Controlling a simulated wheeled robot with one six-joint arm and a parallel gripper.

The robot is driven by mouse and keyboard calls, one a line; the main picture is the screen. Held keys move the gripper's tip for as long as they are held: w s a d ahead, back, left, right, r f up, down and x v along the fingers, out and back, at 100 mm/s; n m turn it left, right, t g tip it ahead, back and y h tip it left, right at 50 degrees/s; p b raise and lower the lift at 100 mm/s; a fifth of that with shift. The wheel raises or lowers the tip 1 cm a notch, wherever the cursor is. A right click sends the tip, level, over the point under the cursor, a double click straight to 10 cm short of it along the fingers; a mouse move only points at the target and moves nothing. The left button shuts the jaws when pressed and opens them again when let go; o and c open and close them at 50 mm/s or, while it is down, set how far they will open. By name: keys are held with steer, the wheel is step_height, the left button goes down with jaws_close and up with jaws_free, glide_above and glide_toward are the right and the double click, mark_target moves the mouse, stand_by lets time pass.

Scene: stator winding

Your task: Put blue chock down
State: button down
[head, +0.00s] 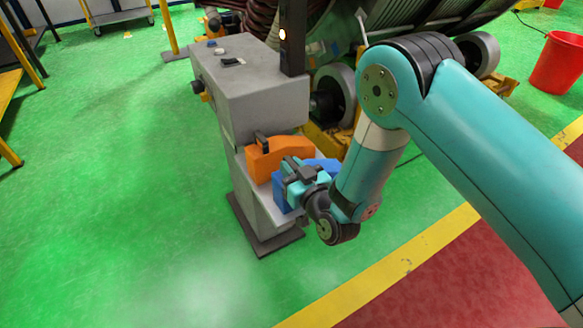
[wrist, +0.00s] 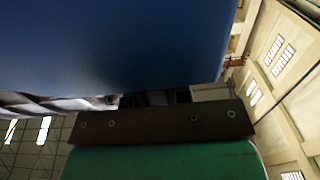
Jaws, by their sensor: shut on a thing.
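The blue chock (head: 284,190) is in my gripper (head: 300,172) in the head view, at the shelf on the side of the grey pedestal (head: 250,90). It sits just in front of and to the right of an orange chock (head: 278,157). My gripper is shut on the blue chock. The gripper and wrist hide part of it, and I cannot tell whether its underside touches the shelf. In the wrist view the blue chock (wrist: 120,40) fills the upper left, close to the camera, above a dark bar with small screws.
The grey pedestal carries small controls on top and a dark post (head: 293,40). A large stator on rollers (head: 335,92) stands behind it. A red bucket (head: 557,62) is at the far right. Green floor is clear to the left; a yellow line (head: 400,270) crosses the front right.

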steer(key=c, duration=1.1)
jaws_free()
steer(key=shift+f, duration=0.1)
steer(key=shift+o, duration=0.2)
